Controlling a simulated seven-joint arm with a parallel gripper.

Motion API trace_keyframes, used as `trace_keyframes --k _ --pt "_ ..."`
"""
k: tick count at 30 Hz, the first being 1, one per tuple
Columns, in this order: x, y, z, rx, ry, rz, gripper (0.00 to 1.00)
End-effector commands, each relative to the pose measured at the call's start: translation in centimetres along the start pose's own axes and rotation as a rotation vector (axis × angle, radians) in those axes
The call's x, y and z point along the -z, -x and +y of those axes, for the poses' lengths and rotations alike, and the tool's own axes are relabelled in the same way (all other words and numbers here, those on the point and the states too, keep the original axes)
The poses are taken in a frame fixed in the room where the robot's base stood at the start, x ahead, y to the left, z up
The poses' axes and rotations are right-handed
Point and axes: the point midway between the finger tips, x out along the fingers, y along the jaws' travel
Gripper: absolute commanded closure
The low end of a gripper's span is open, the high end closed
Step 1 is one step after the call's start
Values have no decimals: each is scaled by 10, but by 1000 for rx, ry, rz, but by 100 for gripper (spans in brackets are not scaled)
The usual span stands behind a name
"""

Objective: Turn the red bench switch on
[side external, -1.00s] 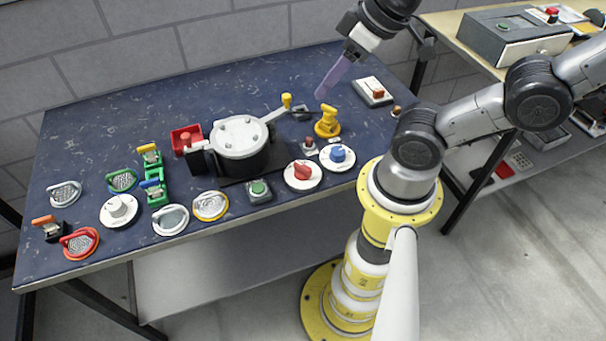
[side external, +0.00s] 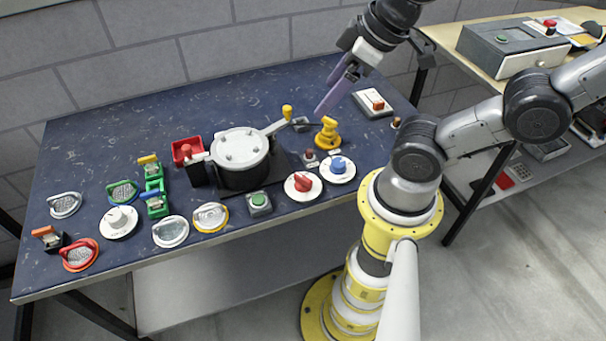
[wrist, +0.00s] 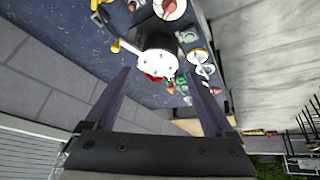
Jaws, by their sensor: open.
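A white box with a red switch lever (side external: 377,104) sits at the bench's back right. I cannot tell for sure which is the bench switch. My gripper (side external: 328,104) is above the bench, left of the white box, pointing down-left and touching nothing. In the wrist view my gripper (wrist: 160,73) has its two fingers wide apart with nothing held between them.
A black pot with a white lid (side external: 240,143) stands mid-bench. A yellow valve (side external: 328,132) stands below my fingertips in the picture. A blue knob (side external: 338,164) and several dials and latches line the front. The bench's back left (side external: 110,110) is clear.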

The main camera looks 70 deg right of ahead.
Motion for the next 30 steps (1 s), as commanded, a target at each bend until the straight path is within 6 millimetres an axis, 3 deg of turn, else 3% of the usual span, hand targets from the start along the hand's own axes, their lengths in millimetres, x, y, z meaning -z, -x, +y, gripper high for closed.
trace_keyframes --k 7,15,18,30 --pt "14 -18 2 38 550 -81 12" --pt "14 -82 -1 248 1105 -286 12" --pt "7 -101 -3 312 1143 -346 12" --pt "-17 -136 -7 355 1134 -396 12"
